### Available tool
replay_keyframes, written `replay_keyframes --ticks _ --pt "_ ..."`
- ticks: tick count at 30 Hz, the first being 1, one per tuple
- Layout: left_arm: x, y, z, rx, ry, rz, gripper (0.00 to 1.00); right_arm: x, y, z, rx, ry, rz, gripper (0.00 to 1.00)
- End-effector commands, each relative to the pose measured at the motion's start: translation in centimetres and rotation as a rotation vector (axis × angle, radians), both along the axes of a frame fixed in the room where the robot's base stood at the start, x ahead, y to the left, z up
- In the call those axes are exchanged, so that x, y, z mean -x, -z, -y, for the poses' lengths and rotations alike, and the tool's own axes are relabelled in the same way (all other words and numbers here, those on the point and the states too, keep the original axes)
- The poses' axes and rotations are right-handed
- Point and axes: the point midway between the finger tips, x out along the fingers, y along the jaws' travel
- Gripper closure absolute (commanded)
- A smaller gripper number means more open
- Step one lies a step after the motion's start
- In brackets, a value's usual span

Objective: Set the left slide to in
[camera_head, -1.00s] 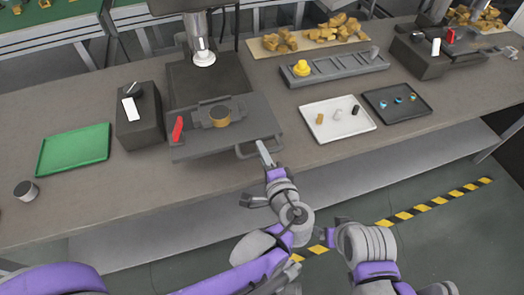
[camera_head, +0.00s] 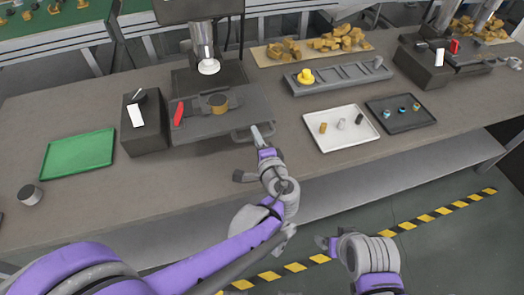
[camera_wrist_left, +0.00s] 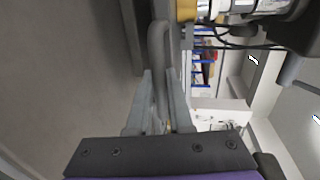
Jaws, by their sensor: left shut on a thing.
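The left slide (camera_head: 235,122) is a dark grey plate under the left press (camera_head: 207,50). My left gripper (camera_head: 262,134) is at this handle. In the left wrist view its two fingers (camera_wrist_left: 167,105) are closed around the grey handle bar (camera_wrist_left: 158,45).
A dark box with a white label (camera_head: 137,115) and a green tray (camera_head: 78,153) stand left of the slide. A white tray (camera_head: 341,137) and a black tray (camera_head: 402,124) lie to the right. The bench front between slide and white tray is clear.

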Motion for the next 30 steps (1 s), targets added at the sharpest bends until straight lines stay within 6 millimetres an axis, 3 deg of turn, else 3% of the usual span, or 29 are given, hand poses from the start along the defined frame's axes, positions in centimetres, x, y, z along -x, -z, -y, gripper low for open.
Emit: replay_keyframes --ticks 6,12,28,29,30 --pt "-4.3 0.0 -1.5 -0.002 -0.003 0.000 1.00 0.0 -0.1 0.0 0.000 0.000 0.000 0.17" --pt "-6.6 0.0 -2.2 -0.002 -0.003 0.000 1.00 0.0 -0.1 0.0 0.000 0.000 0.000 0.17" --pt "-7.5 0.0 -2.4 0.000 0.001 0.000 1.00 0.0 -0.1 0.0 0.000 0.000 0.000 0.17" --pt "-7.5 0.0 -2.4 0.000 0.001 0.000 0.78 0.0 -0.1 0.0 0.000 0.000 0.000 0.17" --pt "-7.5 0.0 -2.4 0.000 0.001 0.000 0.71 0.0 -0.1 0.0 0.000 0.000 0.000 0.17"
